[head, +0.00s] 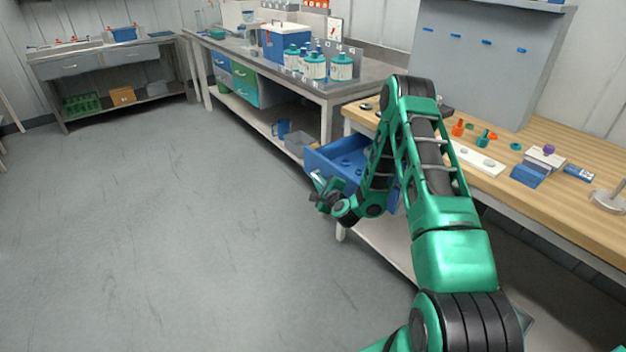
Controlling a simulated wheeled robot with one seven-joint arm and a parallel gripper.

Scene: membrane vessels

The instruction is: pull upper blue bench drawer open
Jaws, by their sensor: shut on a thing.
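The upper blue bench drawer (318,161) sticks out from under the wooden-topped bench (550,150). It is pulled open, and its inside shows with small dark blue shapes on the floor of it. My gripper (318,183) is at the drawer's front, on the handle side, and is shut on the drawer handle. The handle is mostly hidden by the gripper's fingers. My green arm covers the right part of the drawer and any drawer below it.
A grey bench (370,78) at the back holds teal-capped vessels (341,68) and a blue cooler box (286,42). Small parts and a white strip (475,157) lie on the wooden bench. The grey floor (170,220) to the left is clear.

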